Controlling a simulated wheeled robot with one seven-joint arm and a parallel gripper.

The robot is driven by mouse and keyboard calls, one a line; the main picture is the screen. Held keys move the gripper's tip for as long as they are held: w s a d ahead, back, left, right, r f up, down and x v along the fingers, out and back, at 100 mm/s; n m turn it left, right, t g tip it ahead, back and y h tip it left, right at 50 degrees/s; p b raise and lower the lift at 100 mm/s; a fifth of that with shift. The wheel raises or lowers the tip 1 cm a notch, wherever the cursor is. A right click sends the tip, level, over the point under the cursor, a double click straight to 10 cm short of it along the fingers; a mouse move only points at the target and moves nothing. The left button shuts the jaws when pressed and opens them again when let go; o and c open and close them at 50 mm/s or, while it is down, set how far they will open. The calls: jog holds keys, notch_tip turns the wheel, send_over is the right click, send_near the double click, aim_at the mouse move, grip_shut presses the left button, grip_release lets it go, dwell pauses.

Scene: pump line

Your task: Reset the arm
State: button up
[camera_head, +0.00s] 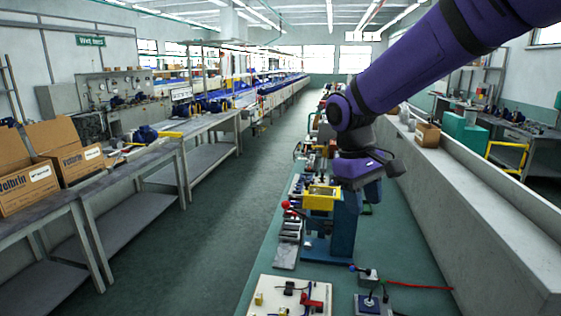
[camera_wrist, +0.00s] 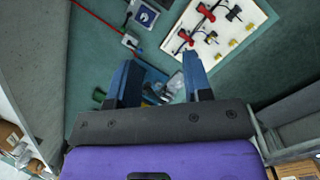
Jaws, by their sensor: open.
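My purple arm reaches in from the upper right in the head view and bends downward at a dark joint. My gripper (camera_wrist: 161,68) shows in the wrist view with its two blue-grey fingers well apart, and I see nothing held between them. It hangs above the green bench top (camera_head: 250,298). In the head view the wrist covers part of the bench line, and I cannot make out the fingertips there.
A white board with red and black fittings (camera_head: 290,297) lies at the front of the bench; it also shows in the wrist view (camera_wrist: 222,28). A blue fixture (camera_head: 341,230) with a yellow frame (camera_head: 321,198) stands below my wrist. A grey wall (camera_head: 480,205) runs along the right.

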jog(key=s+d+r+m+t+y, duration=0.1)
jog(key=s+d+r+m+t, duration=0.2)
jog(key=s+d, duration=0.4)
jog(key=s+d+r+m+t+y, duration=0.1)
jog(key=s+d+r+m+t, duration=0.2)
jog(key=s, duration=1.1)
jog(key=d+r, duration=0.1)
jog(key=d, duration=0.2)
jog(key=shift+s+d+r+t, duration=0.15)
jog(key=shift+s+d+t, duration=0.05)
jog(key=shift+d+t, duration=0.2)
